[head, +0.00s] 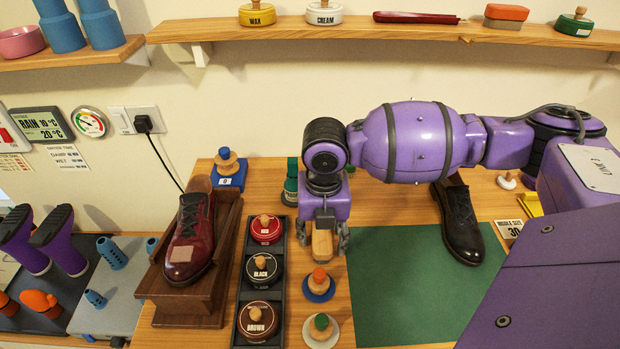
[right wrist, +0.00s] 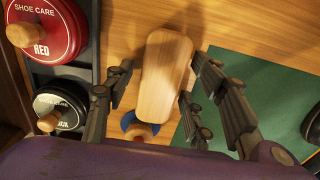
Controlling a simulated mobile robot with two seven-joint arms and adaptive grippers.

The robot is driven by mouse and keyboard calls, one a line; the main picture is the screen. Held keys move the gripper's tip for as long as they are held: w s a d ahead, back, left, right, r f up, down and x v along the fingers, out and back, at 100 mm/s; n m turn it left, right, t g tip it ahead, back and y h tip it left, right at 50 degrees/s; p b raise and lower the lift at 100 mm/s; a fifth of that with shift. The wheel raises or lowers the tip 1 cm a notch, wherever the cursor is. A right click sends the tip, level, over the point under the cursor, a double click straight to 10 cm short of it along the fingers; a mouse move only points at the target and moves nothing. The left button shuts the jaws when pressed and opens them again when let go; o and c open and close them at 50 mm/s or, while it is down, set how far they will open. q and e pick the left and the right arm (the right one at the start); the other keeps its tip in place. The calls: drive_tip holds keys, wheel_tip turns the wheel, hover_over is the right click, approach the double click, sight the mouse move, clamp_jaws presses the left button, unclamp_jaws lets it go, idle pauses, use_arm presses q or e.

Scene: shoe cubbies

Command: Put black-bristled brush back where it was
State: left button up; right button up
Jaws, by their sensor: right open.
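A brush-like block with a pale wooden back (head: 322,244) sits between the fingers of my right gripper (head: 324,234), beside the polish tin rack. In the right wrist view its wooden back (right wrist: 165,78) fills the space between the spread fingers (right wrist: 160,88). The right gripper is open, with a small gap visible on the left side and the right finger close to the wood. The bristles are hidden beneath, so I cannot tell their colour. My left gripper is in no view.
A dark rack holds red (head: 264,229), black (head: 263,268) and brown (head: 259,321) tins to the left. Blue (head: 318,287) and white (head: 320,332) round-based daubers stand in front. A green mat (head: 405,295) lies right, with a black shoe (head: 459,225) at its back edge.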

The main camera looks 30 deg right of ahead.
sight(321, 234)
wheel_tip(321, 234, up, 12)
drive_tip(key=p, duration=0.1)
drive_tip(key=shift+r, duration=0.2)
drive_tip(key=shift+s+a, duration=0.1)
